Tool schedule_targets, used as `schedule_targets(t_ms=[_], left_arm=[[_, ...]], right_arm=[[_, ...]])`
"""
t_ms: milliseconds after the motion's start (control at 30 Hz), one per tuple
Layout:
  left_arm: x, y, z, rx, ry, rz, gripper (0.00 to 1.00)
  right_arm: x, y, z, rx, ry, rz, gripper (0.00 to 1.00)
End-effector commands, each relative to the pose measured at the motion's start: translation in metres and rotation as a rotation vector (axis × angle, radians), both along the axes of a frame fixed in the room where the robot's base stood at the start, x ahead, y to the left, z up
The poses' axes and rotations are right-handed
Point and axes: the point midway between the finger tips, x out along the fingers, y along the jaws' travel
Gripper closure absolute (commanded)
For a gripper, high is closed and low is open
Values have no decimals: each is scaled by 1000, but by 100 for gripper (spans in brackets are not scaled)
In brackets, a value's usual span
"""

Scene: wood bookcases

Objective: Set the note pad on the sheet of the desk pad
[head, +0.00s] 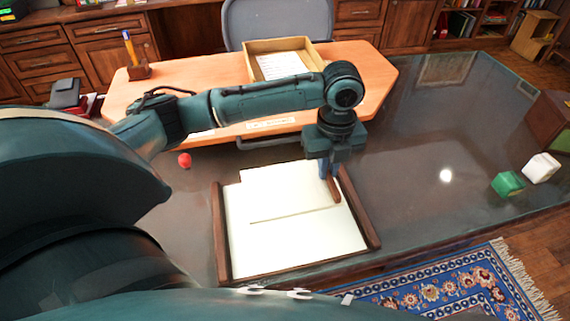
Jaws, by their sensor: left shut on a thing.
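The note pad (285,187) is a cream-white flat block over the back part of the desk pad. My left gripper (331,188) points down and is shut on the note pad at its right side. A thin dark line runs along the pad's front edge; I cannot tell if it rests on the sheet or hangs just above. The desk pad's pale sheet (300,244) shows in front, between brown side rails (221,243). The note pad hides the sheet's back part. My right gripper is not in view.
A red ball (184,160) lies to the left; green (508,184) and white (542,167) blocks lie far right. Behind stands an orange desk (378,75) with a paper tray (252,64).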

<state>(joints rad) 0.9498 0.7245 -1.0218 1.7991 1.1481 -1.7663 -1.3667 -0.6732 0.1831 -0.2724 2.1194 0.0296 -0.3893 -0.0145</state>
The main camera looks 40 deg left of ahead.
Motion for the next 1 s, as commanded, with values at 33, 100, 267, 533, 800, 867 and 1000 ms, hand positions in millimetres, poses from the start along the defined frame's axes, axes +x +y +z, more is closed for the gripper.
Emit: schedule_targets(t_ms=[33,100,267,533,800,867,1000], left_arm=[[-1,0,-6,1,3,-3,100],[-2,0,-18,1,4,-6,100],[-1,0,-42,0,3,-6,100],[-2,0,-77,0,4,-6,100],[-1,0,-99,1,-1,-6,100],[-1,0,-99,1,-1,-6,100],[-1,0,-99,1,-1,-6,100]], right_arm=[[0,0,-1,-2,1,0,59],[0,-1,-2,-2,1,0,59],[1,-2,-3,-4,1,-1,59],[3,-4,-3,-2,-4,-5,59],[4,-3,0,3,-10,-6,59],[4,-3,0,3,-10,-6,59],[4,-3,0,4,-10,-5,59]])
